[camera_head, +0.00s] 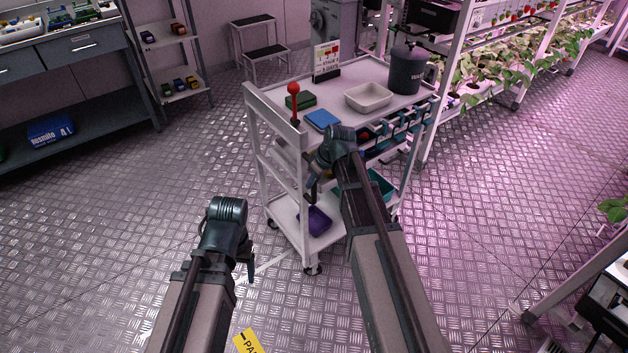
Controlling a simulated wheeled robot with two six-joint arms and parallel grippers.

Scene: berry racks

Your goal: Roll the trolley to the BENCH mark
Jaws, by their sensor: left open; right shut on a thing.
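The white trolley (278,117) stands on the metal floor in the middle of the view, on small casters. It has a top tray, a lower shelf and a red-knobbed lever (293,89) at its near left corner. My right gripper (311,192) is at the trolley's near end, shut on its frame; my wrist hides the exact contact. My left gripper (247,268) is open and empty above the floor, left of the trolley and apart from it. A yellow floor label (248,342) reading "PA" is cut off at the bottom edge. No BENCH lettering is readable.
The trolley carries a white tray (368,97), a dark jug (407,70), a sign (327,62) and a purple bin (314,220). A workbench (70,46) stands left, a step stool (263,53) behind, plant racks (433,110) close right. Floor at left is clear.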

